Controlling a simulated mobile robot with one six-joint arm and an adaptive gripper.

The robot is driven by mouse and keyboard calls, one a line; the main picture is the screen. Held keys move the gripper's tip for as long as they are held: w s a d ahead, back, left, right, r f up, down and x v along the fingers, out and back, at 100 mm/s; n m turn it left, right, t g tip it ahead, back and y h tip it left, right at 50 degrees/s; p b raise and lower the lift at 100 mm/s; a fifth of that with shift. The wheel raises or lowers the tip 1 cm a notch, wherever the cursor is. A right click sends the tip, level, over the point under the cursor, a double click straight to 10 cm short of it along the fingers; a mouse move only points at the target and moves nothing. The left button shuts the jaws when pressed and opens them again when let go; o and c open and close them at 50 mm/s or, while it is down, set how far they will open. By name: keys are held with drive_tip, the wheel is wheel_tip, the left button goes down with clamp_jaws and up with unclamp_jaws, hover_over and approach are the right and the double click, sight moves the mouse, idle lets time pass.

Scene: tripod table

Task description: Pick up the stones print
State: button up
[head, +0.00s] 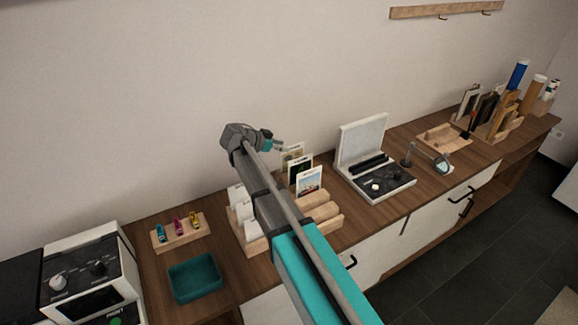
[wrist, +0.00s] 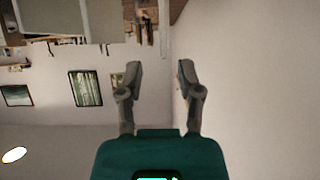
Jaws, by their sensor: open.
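Several small prints stand upright in a wooden rack (head: 254,246) on the counter. A paler print (head: 293,152) is furthest back, partly hidden. I cannot tell which is the stones print. My gripper (head: 281,142) is open and empty, above and close to the back print in the head view. In the wrist view my gripper (wrist: 160,72) has its fingers apart with nothing between them.
A teal tray (head: 194,279) and a small wooden holder with colored items (head: 180,229) are left of the rack. An open white case (head: 366,158) stands right of it. The wall is close behind. The wrist view shows framed pictures (wrist: 86,88) across the room.

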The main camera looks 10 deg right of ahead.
sight(293, 147)
idle(0.3)
drive_tip(key=b+x, duration=0.2)
drive_tip(key=x, duration=0.3)
idle(0.7)
clamp_jaws()
